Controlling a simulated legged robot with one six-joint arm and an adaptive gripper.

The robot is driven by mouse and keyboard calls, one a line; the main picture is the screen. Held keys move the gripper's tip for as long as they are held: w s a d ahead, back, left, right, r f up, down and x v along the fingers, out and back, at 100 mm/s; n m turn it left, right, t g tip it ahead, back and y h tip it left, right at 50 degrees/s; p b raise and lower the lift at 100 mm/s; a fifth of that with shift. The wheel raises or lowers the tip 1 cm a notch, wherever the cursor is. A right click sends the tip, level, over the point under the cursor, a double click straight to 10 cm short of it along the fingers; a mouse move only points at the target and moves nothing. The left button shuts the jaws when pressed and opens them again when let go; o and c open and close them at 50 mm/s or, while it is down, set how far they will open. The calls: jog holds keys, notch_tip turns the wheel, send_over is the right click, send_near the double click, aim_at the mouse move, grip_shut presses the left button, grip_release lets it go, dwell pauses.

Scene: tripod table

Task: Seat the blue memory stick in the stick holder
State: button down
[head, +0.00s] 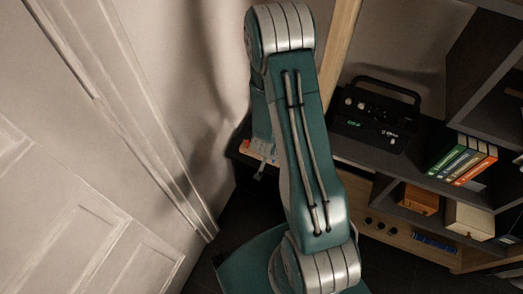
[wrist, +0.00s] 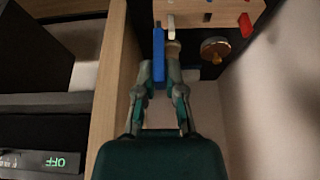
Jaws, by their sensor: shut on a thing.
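The blue memory stick (wrist: 158,58) stands between my gripper's fingers (wrist: 160,75) in the wrist view, and the gripper is shut on it. Its far end reaches the near edge of the wooden stick holder (wrist: 215,14). I cannot tell whether it touches the holder or is in a slot. The holder has dark slots, with a red stick (wrist: 246,25) at its right and a pale stick (wrist: 171,27) just right of the blue one. In the head view the holder (head: 258,155) shows partly at the left of my arm, which hides most of the gripper.
A round metal knob-like thing (wrist: 215,48) is right of the blue stick. A wooden upright panel (wrist: 110,75) runs close along the gripper's left. The head view shows a dark shelf with a black device (head: 375,118) and several books (head: 462,160) at right, and a white door (head: 75,190) at left.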

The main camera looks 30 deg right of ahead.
jog(key=w+f, duration=0.5)
jog(key=w, duration=0.2)
jog(key=w+d+f, duration=0.1)
jog(key=w+f, duration=0.2)
jog(key=w, duration=0.1)
jog(key=shift+w+f, duration=0.1)
jog(key=shift+f, duration=0.2)
jog(key=shift+w+d+f, duration=0.1)
jog(key=shift+f, duration=1.55)
jog(key=c, duration=0.7)
grip_release()
jog(key=shift+c, duration=0.2)
